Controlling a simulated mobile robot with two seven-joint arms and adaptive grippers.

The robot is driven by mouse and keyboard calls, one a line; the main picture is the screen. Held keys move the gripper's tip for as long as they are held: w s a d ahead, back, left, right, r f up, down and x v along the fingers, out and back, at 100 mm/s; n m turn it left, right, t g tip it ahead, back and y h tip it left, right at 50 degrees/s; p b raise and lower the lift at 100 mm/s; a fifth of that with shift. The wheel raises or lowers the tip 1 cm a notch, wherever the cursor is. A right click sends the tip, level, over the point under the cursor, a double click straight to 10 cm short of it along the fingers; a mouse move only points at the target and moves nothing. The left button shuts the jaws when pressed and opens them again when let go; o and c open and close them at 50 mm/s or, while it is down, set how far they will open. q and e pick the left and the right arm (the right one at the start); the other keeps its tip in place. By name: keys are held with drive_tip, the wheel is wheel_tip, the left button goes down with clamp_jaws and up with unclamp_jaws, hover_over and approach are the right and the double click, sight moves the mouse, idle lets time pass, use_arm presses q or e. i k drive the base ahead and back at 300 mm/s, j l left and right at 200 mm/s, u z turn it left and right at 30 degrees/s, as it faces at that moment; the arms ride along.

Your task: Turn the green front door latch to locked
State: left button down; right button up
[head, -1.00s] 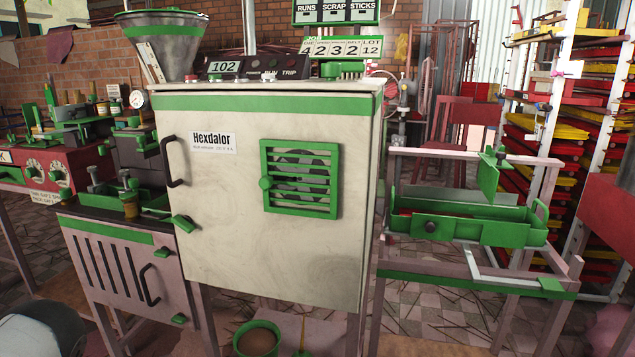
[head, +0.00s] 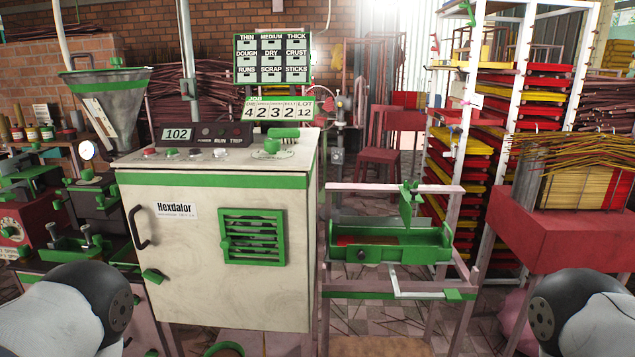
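The cream machine cabinet marked Hexdalor (head: 195,285) stands left of centre in the head view. Its front door has a black handle (head: 136,227) at the upper left. The green front door latch (head: 154,276) is below that handle, near the door's left edge, and sits at a slant. A green louvred vent (head: 252,236) is on the door's right half. Parts of both my arms show at the lower left and lower right corners, well apart from the latch. Neither gripper shows.
A green extrusion tray (head: 400,250) on a pink stand is right of the cabinet. A red table (head: 570,243) with bundled sticks stands further right. A red press (head: 15,225) and small green tools crowd the left. A green pot (head: 224,350) is below the cabinet.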

sight(153, 275)
drive_tip(key=u, duration=1.1)
